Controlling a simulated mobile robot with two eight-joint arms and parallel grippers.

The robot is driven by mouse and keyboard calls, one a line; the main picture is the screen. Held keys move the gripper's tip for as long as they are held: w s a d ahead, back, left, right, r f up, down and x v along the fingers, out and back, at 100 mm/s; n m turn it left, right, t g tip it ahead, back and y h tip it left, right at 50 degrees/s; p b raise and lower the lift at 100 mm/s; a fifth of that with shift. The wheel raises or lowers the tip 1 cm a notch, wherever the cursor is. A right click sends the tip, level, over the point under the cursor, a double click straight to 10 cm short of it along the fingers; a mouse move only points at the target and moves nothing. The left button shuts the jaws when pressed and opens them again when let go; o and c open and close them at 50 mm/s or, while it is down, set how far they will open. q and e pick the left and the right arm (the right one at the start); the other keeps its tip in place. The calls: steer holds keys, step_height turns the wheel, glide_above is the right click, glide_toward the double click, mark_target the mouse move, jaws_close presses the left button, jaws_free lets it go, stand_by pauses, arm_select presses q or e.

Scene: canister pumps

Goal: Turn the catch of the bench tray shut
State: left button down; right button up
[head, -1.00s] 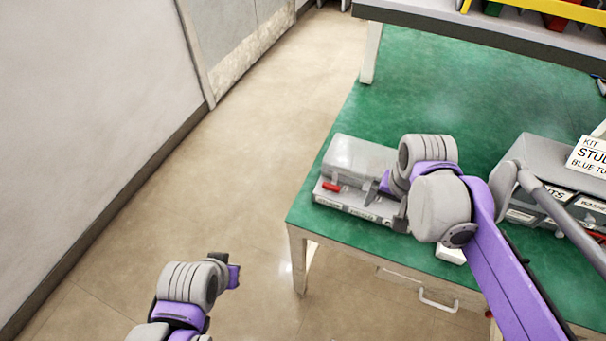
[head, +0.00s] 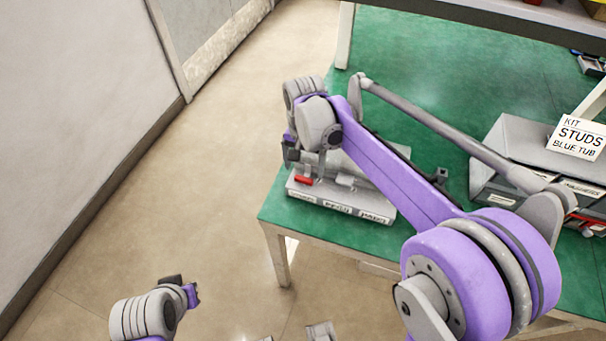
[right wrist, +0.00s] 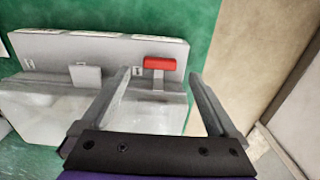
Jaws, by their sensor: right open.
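The bench tray (head: 340,206) is a grey box with white front labels at the left front corner of the green bench. It also shows in the right wrist view (right wrist: 100,48). Its red catch (head: 303,180) is on the left part of the tray; in the right wrist view the red bar (right wrist: 160,63) lies crosswise on a grey stem. My right gripper (head: 306,162) is over that end of the tray, open, with one finger on either side of the catch in the wrist view. Contact cannot be told. My left gripper (head: 184,286) is over the floor; its jaws are unclear.
The green bench (head: 430,95) has a grey bin (head: 520,140) to the right, with a "STUDS BLUE TUB" card (head: 577,138). A shelf (head: 480,22) crosses the back. My right arm covers part of the tray. Open floor (head: 200,200) lies to the left.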

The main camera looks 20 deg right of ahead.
mark_target(304, 178)
arm_select(q)
steer(key=shift+f, duration=0.2)
arm_select(e)
steer(key=shift+f, duration=2.1)
steer(key=c, duration=1.4)
